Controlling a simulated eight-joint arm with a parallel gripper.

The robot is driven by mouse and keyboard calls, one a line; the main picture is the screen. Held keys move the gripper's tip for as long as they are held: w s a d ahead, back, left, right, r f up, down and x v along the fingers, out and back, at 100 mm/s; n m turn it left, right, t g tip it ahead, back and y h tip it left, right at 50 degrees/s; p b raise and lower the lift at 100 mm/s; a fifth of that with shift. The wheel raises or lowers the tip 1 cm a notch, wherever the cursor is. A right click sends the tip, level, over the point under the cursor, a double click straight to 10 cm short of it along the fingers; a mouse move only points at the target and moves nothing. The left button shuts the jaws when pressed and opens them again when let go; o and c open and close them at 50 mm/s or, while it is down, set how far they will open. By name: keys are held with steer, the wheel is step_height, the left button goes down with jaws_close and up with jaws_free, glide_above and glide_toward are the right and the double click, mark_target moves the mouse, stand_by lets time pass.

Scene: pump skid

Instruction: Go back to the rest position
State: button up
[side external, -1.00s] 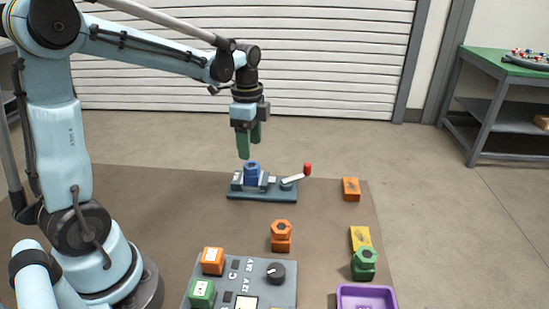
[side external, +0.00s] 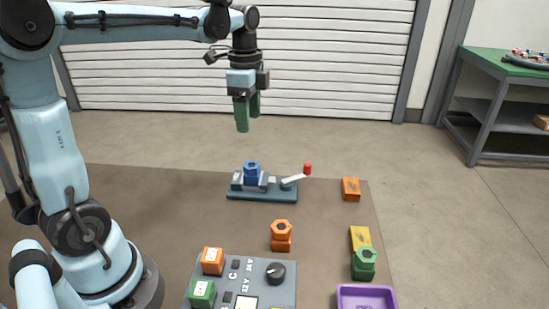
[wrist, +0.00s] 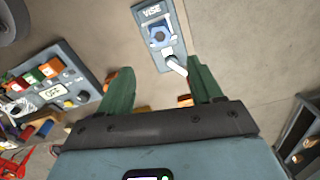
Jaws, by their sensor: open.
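My gripper (side external: 247,112) has green fingers that are apart and empty. It hangs pointing down, well above the vise, in the side external view. In the wrist view the two fingers of my gripper (wrist: 160,88) stand apart with nothing between them. The vise (side external: 262,190) has a grey-blue base and a white lever with a red knob at its right. A blue nut-shaped part (side external: 251,173) sits in the vise jaws. The vise (wrist: 152,12) and the blue part (wrist: 160,36) also show in the wrist view.
A control panel (side external: 258,271) with a black knob stands at the front. Orange nut-shaped parts (side external: 281,228), an orange block (side external: 351,189), a yellow block (side external: 360,236), a green nut-shaped part (side external: 365,257) and a purple tray (side external: 366,290) lie to the right. The space around my gripper is clear.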

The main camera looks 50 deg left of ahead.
steer(key=s+d+f+n+t, duration=0.5)
steer(key=s+d+n+t, duration=0.2)
steer(key=d+n, duration=0.3)
steer(key=shift+s+n, duration=0.5)
steer(key=shift+s, duration=0.05)
